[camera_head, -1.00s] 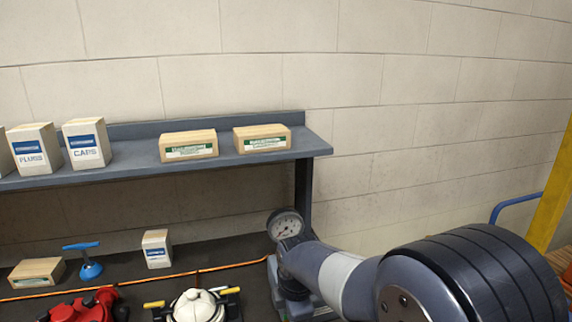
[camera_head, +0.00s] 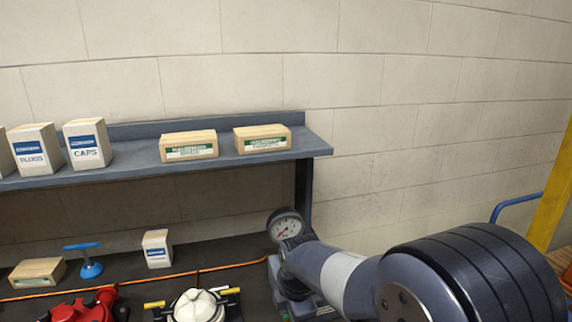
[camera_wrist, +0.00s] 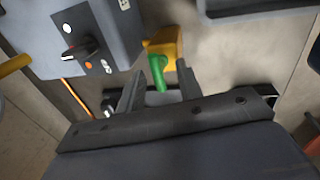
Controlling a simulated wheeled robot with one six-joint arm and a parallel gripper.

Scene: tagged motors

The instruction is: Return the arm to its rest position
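In the wrist view my gripper (camera_wrist: 160,77) has its two dark fingers spread apart, with nothing seen held between them. A green handle on a yellow part (camera_wrist: 165,45) shows beyond and between the fingers; I cannot tell how far off it is. In the head view my arm (camera_head: 345,280) fills the lower right, with its large dark joint closest to the camera. My gripper is out of sight in the head view.
A grey shelf (camera_head: 240,165) carries several boxes (camera_head: 188,145). A grey panel with a dark knob (camera_wrist: 82,48) shows in the wrist view.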

